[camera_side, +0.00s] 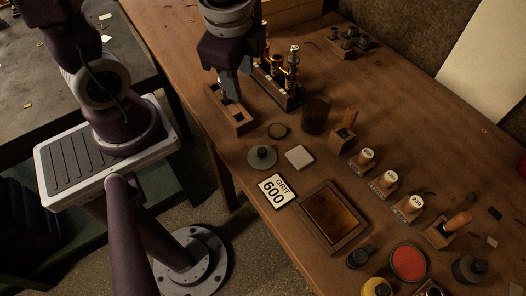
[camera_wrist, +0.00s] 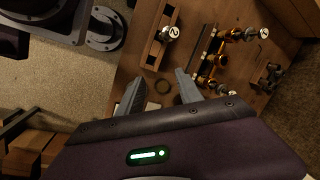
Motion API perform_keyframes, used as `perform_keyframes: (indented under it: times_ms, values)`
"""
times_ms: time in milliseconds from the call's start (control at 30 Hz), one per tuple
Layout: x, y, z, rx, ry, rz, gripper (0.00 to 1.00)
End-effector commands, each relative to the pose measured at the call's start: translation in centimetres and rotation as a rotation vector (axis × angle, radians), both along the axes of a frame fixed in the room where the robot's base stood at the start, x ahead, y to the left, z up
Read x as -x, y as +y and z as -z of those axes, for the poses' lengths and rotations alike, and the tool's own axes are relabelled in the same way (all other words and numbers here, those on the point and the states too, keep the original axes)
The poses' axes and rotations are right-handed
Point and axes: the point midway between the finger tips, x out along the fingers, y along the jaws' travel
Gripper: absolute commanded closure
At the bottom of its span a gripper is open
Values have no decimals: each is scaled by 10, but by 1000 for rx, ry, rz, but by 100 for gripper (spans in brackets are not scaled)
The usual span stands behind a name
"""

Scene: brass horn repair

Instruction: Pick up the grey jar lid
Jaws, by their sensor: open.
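A grey round lid with a small knob (camera_side: 262,157) lies flat on the wooden bench in the side view, left of a pale square block. I cannot make it out in the wrist view. My gripper (camera_side: 230,96) is over a small slotted wooden tray (camera_side: 241,128), behind the lid and apart from it. In the wrist view my gripper (camera_wrist: 158,78) has its two fingers spread with nothing held between them. A dark brown jar (camera_side: 316,115) stands to the right of and behind the lid.
A dark-rimmed disc (camera_side: 278,130) lies just behind the lid. A rack of brass valves (camera_side: 281,82) stands beside my gripper. The bench's left edge is near the lid.

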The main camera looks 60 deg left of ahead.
Motion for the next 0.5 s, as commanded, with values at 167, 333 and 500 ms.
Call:
perform_keyframes:
  times_ms: [167,333,500]
  values:
    - [-5,-52,49,85,188,456,57]
    - [-3,-75,63,152,223,612,57]
    - [0,-74,86,153,227,618,57]
